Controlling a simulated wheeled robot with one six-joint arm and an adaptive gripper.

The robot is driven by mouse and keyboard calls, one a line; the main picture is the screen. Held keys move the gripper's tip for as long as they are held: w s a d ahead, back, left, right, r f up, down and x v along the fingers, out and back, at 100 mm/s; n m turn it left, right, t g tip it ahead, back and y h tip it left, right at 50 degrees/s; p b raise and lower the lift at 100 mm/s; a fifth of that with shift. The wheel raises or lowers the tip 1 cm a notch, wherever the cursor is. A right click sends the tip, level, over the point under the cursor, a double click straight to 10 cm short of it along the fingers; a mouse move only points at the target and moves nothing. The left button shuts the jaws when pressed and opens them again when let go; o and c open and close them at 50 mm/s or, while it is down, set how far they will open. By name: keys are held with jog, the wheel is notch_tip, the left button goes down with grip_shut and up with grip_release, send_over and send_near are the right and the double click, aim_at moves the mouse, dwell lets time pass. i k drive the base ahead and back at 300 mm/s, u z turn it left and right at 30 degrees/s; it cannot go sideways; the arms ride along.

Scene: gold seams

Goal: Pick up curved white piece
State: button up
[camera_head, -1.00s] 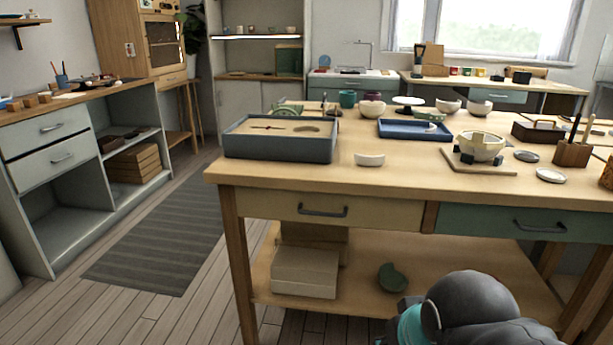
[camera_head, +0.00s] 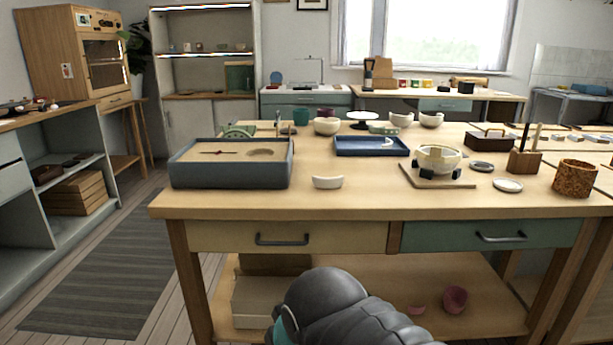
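A small curved white piece (camera_head: 327,182) lies on the wooden table (camera_head: 330,205) near its front edge, just right of the grey sand box (camera_head: 230,178). Another small white curved piece (camera_head: 388,142) lies in the blue tray (camera_head: 372,147) behind it. A cream bowl (camera_head: 438,158) sits among dark blocks on a wooden board to the right. My dark arm shows at the bottom centre, below the table top. My gripper's fingers are not visible.
Small plates (camera_head: 508,186), a tool holder (camera_head: 524,162) and a cork pot (camera_head: 574,178) stand at the table's right. Several bowls stand at the back. The table's front strip is mostly clear. Boxes and pink pieces (camera_head: 455,299) are on the shelf below.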

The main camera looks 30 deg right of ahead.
aim_at(319, 182)
jog(key=z, duration=0.4)
jog(key=i, duration=0.6)
jog(key=z, duration=2.45)
jog(key=k, duration=0.85)
jog(key=u, duration=1.2)
